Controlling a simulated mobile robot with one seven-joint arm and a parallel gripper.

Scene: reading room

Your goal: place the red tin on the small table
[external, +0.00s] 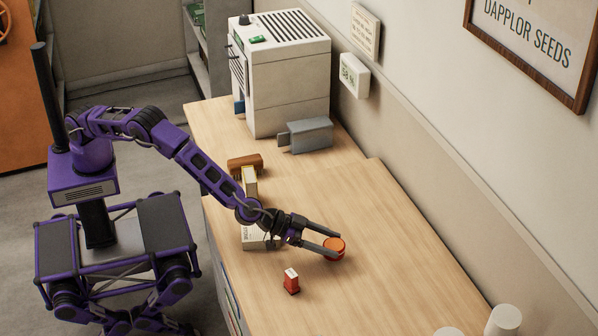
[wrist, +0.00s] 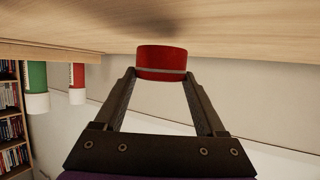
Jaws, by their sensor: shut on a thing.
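The red tin (external: 334,249) is a short round can, orange-red in the external view, at the middle of the long wooden counter. My gripper (external: 322,241) reaches over the counter from the left, with its two fingers shut on the sides of the tin. In the wrist view, which looks upside down, the red tin (wrist: 162,62) sits between the fingertips of my gripper (wrist: 161,74), close to the wood surface. I cannot tell whether it touches the wood. I cannot make out a separate small table in either view.
A small red block with a white top (external: 291,281) stands near the tin. White cylinders (external: 504,320) stand at the counter's near end. A grey holder (external: 305,135) and a white machine (external: 285,75) are at the back. Right of the tin, the counter (external: 400,270) is clear.

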